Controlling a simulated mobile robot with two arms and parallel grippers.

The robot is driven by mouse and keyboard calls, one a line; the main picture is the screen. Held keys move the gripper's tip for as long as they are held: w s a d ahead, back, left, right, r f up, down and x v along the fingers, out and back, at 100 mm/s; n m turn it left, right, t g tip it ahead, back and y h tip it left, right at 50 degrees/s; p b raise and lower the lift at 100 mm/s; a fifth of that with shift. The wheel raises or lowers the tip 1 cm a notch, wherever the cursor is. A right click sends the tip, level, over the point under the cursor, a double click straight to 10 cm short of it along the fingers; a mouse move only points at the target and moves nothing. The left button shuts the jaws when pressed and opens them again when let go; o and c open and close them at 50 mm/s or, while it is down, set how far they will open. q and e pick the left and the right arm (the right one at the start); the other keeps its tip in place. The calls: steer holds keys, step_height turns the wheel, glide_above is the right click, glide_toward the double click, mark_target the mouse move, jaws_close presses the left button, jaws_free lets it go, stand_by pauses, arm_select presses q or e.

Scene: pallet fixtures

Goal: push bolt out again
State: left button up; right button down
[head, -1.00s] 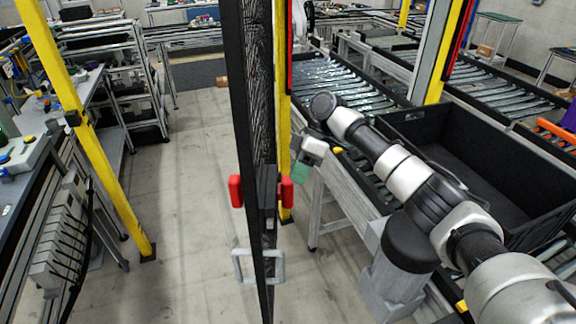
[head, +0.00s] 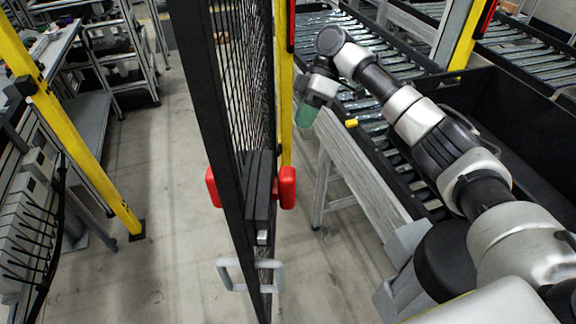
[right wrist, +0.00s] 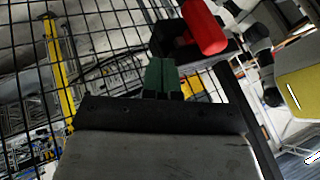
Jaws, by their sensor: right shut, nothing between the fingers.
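A black mesh gate (head: 197,105) stands nearly edge-on in the head view. It carries a black bolt housing (head: 260,190) with a small silver piece at its lower end and a red knob on each side. The right-hand red knob (head: 286,187) also shows in the right wrist view (right wrist: 205,27), up and right of my fingers. My right gripper (head: 305,115), with green fingers, is shut and empty, apart from the knob and above it in the head picture. In the right wrist view its fingertips (right wrist: 160,73) point toward the mesh. My left gripper is not in view.
A pale grey handle (head: 250,273) sits low on the gate. A yellow post (head: 284,90) stands right behind it. A roller conveyor (head: 385,145) and a large black bin (head: 505,110) are on the right.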

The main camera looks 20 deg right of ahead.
mark_target(288, 171)
steer(key=s+a+f+p, duration=0.4)
steer(key=f, duration=0.1)
steer(key=s+a+f+p, duration=0.2)
steer(key=s+p, duration=0.1)
steer(key=shift+s+a+f, duration=0.1)
steer(key=shift+f, duration=0.25)
